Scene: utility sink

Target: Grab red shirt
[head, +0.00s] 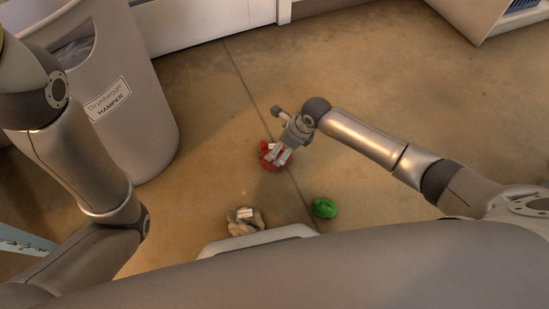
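The red shirt (265,149) lies crumpled on the concrete floor near the middle of the head view. My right gripper (278,158) reaches down over it from the right, with its fingers at the cloth and covering part of it. Red shows on the left side and around the fingers. Whether the fingers are closed on the cloth is too small to tell. My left arm comes in on the left and bends down, and its gripper is out of view.
A crumpled green cloth (325,207) and a beige cloth (244,226) lie on the floor nearer my base. A grey hamper (140,125) stands at the left. A white cabinet (480,20) is at the upper right. The floor to the right of the shirt is clear.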

